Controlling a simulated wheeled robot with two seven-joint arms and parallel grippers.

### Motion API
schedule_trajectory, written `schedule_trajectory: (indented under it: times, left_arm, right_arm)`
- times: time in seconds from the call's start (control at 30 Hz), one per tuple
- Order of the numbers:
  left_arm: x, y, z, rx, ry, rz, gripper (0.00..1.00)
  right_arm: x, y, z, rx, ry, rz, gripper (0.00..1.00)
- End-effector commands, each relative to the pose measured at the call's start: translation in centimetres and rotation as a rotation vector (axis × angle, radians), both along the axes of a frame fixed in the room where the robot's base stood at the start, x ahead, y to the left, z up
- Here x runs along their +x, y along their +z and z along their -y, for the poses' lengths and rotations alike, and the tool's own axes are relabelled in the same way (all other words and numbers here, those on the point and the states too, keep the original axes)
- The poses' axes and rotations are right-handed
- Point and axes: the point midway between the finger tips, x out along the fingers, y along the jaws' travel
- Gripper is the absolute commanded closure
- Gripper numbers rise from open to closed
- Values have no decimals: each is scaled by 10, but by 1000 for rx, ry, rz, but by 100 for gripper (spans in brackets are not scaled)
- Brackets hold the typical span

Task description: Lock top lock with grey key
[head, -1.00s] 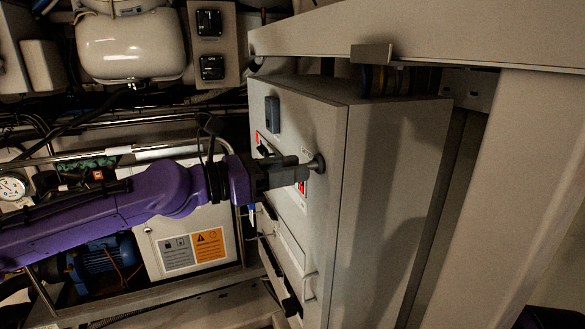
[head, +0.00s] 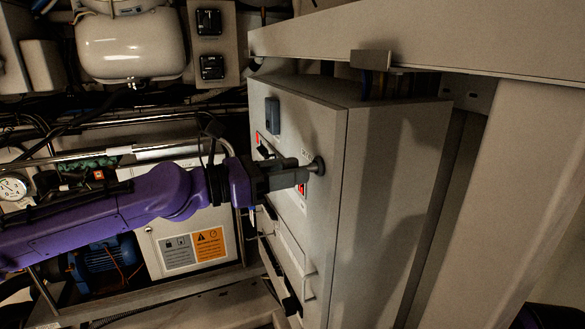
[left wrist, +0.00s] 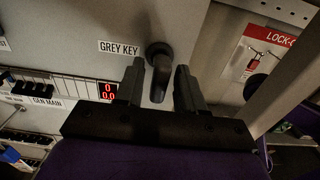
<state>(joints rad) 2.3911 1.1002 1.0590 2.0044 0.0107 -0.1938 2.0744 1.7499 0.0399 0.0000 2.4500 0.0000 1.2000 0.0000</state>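The grey key (left wrist: 161,78) is a dark handle on a round boss, on the panel beside the "GREY KEY" label (left wrist: 119,48). In the head view its round base (head: 319,165) shows near the right edge of the cabinet front. My left gripper (left wrist: 160,68) is open, with one finger on each side of the key's handle. A gap shows between the handle and each finger in the left wrist view. In the head view the left gripper (head: 303,170) reaches the key from the left and partly hides it. My right gripper is not in view.
The cabinet (head: 385,190) has a red display (left wrist: 108,90) near the key and a blue-grey box (head: 272,115) higher on its front. A large beam (head: 430,38) crosses above the cabinet. A lock-out sign (left wrist: 262,52) is right of the key.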

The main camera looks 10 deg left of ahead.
Motion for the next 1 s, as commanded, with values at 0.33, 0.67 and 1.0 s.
schedule_trajectory:
  times: [0.33,0.67,1.0]
  left_arm:
    - [0,0,0,0,0,0,81]
    - [0,2,0,-58,1,-85,81]
    - [0,1,0,-134,0,-198,81]
  right_arm:
    - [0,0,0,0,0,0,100]
    - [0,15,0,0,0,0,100]
    - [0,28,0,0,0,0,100]
